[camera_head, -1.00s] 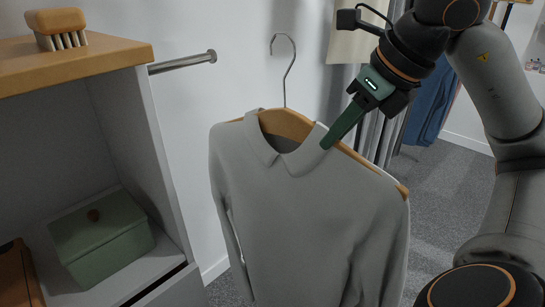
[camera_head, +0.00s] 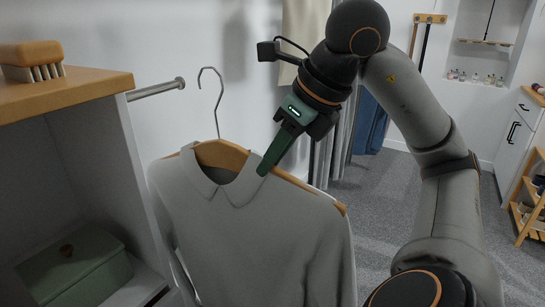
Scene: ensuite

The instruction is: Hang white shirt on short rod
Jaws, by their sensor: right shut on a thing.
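A white shirt (camera_head: 250,235), grey in this light, hangs on a wooden hanger (camera_head: 222,153) with a metal hook (camera_head: 216,100). My right gripper (camera_head: 264,170) is shut on the hanger's shoulder at the right of the collar and holds the shirt up. The short rod (camera_head: 157,89) is a metal peg sticking out to the right from the side of the wooden-topped cabinet. The hook is to the right of the rod's end knob, apart from it, with its top slightly higher in the picture. My left gripper is not in view.
The cabinet (camera_head: 75,88) stands at the left with a brush (camera_head: 32,60) on top and a green box (camera_head: 75,270) inside. Curtains (camera_head: 332,145) hang behind my right arm. Grey carpet (camera_head: 385,190) lies open at the right, before a shoe rack (camera_head: 530,213).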

